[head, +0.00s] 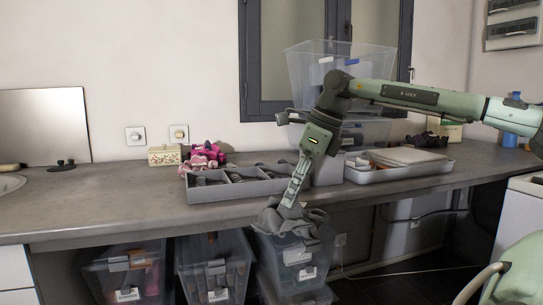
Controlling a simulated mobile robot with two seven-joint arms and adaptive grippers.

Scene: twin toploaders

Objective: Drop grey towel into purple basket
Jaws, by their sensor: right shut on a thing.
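My right gripper (291,203) points down at the counter's front edge, its arm reaching in from the right. It is shut on a dark grey crumpled cloth, the grey towel (287,220). The towel hangs in front of the counter edge, above a clear lidded bin. I cannot tell whether it touches the counter. I make out no purple basket in this view. My left gripper is not in view.
The grey counter (110,205) holds a divided cutlery tray (235,192), pink and purple cloths (203,157), a flat tray (405,173) and stacked clear bins (308,72). Clear lidded bins (215,270) stand below. The counter's left part is mostly clear.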

